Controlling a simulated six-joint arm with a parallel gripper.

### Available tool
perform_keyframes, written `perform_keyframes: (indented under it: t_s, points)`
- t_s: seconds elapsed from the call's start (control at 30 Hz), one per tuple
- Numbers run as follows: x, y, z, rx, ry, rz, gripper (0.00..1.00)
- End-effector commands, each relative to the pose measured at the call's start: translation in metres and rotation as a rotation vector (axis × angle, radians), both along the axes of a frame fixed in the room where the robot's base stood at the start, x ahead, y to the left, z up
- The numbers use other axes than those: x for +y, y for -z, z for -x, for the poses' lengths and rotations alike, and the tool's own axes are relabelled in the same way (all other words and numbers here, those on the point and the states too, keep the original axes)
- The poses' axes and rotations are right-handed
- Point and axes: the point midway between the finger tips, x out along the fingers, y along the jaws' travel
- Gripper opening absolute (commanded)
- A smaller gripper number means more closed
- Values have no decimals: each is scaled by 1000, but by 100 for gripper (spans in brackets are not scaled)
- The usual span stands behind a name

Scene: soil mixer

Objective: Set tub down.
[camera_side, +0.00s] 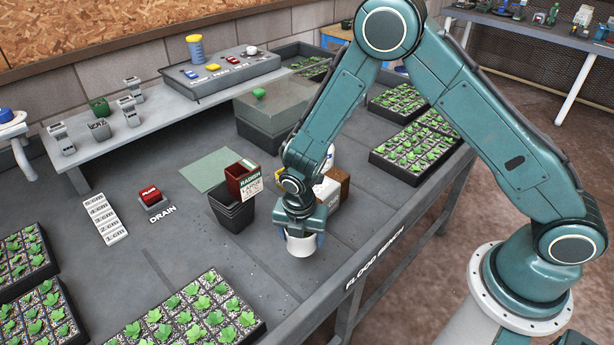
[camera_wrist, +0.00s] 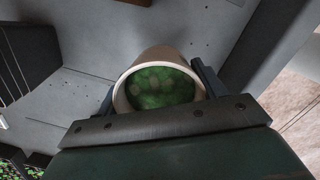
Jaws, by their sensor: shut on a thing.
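The tub (camera_side: 301,245) is a small white round tub, held in my gripper (camera_side: 302,232) at the front right part of the bench. In the wrist view the tub (camera_wrist: 160,86) shows from above, with mottled green contents. My gripper (camera_wrist: 155,100) has one finger on each side of it and is shut on it. The tub looks upright. Its base is close to the grey bench top (camera_side: 262,280); I cannot tell whether it touches.
Stacked black pots (camera_side: 232,212) and a red radish box (camera_side: 243,180) stand just left of my gripper. A brown and white box (camera_side: 332,190) is behind it. A seedling tray (camera_side: 190,312) lies at the front left. Bare bench lies around the tub, with the bench edge (camera_side: 385,245) to its right.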

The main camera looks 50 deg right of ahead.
Motion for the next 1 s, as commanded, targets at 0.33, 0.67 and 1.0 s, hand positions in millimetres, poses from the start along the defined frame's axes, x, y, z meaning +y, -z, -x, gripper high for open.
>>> perform_keyframes:
  t_s: [0.33,0.67,1.0]
  points:
    - [0,21,-1,-2,1,0,41]
    - [0,37,0,0,0,0,41]
    - [0,59,-1,-2,0,-1,41]
